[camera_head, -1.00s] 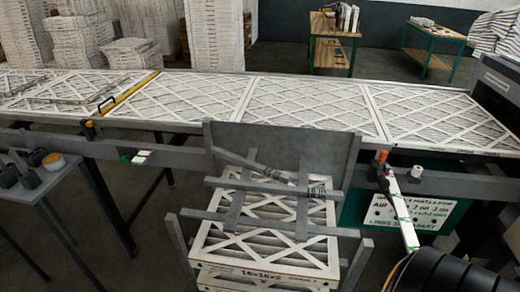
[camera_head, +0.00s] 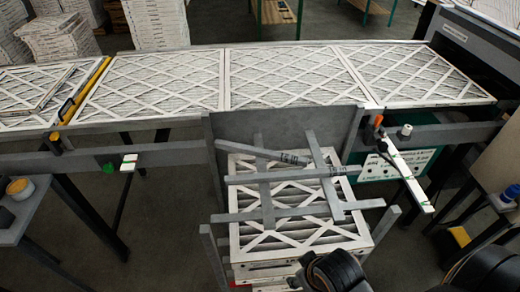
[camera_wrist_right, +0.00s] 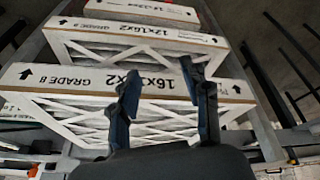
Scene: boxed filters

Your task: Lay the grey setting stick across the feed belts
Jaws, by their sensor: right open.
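Several grey sticks lie crossed over the stack of boxed filters (camera_head: 262,241) in the head view. One stick with printed marks (camera_head: 290,174) lies crosswise, another printed stick (camera_head: 250,150) lies slanted behind it, and a plain one (camera_head: 290,213) crosses nearer the front. Two more run lengthwise. I cannot tell which is the setting stick or which parts are the feed belts. My right gripper (camera_wrist_right: 158,78) is open and empty in the right wrist view, in front of the boxes' printed edges (camera_wrist_right: 160,83). My left gripper is not in view.
A long table (camera_head: 185,121) carries flat filters behind the stack. Grey uprights (camera_head: 214,250) flank the stack. A pale strip with green marks (camera_head: 407,180) juts out at the right. Side tables (camera_head: 30,208) stand at left and right.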

